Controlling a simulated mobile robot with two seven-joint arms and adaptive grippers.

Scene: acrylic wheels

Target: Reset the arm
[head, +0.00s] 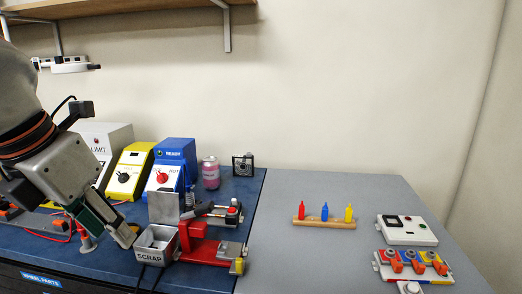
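My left arm comes in from the left, and its gripper (124,236) points down and to the right over the blue mat. Its fingertips are just left of the grey bin marked SCRAP (155,243); I cannot tell whether they touch it. The fingers overlap from this side, so I cannot see whether they are open or shut, and no held object shows. My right gripper is not in view.
A red fixture (203,249) stands right of the bin. Behind are a yellow box (130,172), a blue READY box (175,155) and a pink can (210,173). The grey table (300,265) has bottles (325,212) and a clamp-like rack (412,265); its left part is clear.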

